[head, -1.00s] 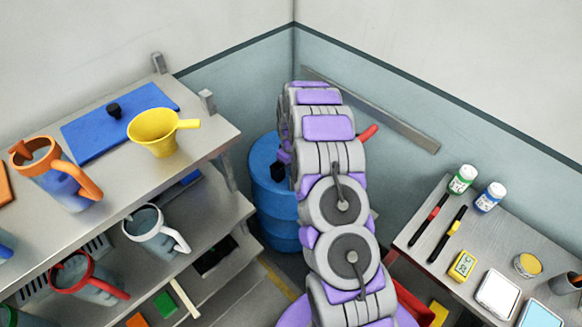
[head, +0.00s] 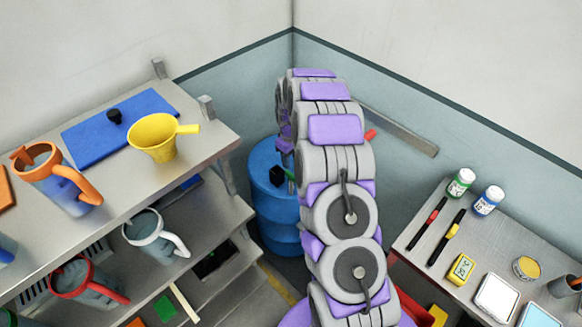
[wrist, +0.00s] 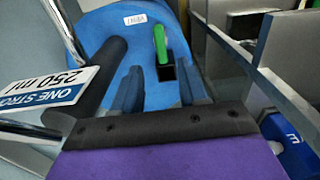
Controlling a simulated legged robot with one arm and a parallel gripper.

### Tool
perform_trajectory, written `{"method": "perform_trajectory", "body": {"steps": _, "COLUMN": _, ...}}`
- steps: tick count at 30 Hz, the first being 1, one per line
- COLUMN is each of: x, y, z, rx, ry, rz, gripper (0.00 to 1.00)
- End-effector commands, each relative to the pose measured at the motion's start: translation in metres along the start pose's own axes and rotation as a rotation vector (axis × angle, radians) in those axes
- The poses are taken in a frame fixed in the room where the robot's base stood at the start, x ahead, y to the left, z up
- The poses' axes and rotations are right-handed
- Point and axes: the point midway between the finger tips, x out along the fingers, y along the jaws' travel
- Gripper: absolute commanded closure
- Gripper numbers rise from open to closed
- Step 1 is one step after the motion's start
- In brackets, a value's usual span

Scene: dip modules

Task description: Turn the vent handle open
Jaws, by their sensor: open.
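The vent handle appears as a green lever (wrist: 160,45) on the blue drum's top in the wrist view, beside a black block (wrist: 167,72). A small white label (wrist: 135,19) sits near it; its text is upside down and hard to read. My gripper (wrist: 160,78) is open, its two dark blue fingers pointing at the drum top, one on each side of the lever's lower end. I cannot tell whether they touch it. In the head view a bit of the green lever (head: 290,175) shows on the blue drum (head: 270,215); my arm hides most of the drum top.
A black cylinder (wrist: 105,75) and a sign (wrist: 50,88) reading "ONE STROKE 250 ml" stand close left of my fingers. A metal shelf (head: 215,150) with jugs and a yellow funnel (head: 157,137) is left of the drum. A bench (head: 425,225) is at right.

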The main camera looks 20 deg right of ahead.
Motion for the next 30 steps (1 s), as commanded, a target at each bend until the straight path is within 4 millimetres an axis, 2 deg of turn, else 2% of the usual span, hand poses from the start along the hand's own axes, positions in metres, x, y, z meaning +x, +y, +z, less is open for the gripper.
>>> {"method": "perform_trajectory", "body": {"steps": 1, "x": -0.013, "y": 0.0, "z": 0.0, "rx": 0.0, "ry": 0.001, "rz": 0.001, "gripper": 0.57}}
{"method": "perform_trajectory", "body": {"steps": 6, "x": -0.051, "y": 0.001, "z": -0.001, "rx": 0.0, "ry": 0.003, "rz": 0.002, "gripper": 0.57}}
{"method": "perform_trajectory", "body": {"steps": 13, "x": -0.085, "y": 0.001, "z": -0.001, "rx": 0.0, "ry": 0.001, "rz": 0.001, "gripper": 0.57}}
{"method": "perform_trajectory", "body": {"steps": 19, "x": -0.097, "y": 0.001, "z": 0.0, "rx": 0.0, "ry": -0.002, "rz": -0.002, "gripper": 0.57}}
{"method": "perform_trajectory", "body": {"steps": 30, "x": -0.097, "y": 0.001, "z": 0.0, "rx": 0.0, "ry": -0.003, "rz": -0.002, "gripper": 0.57}}
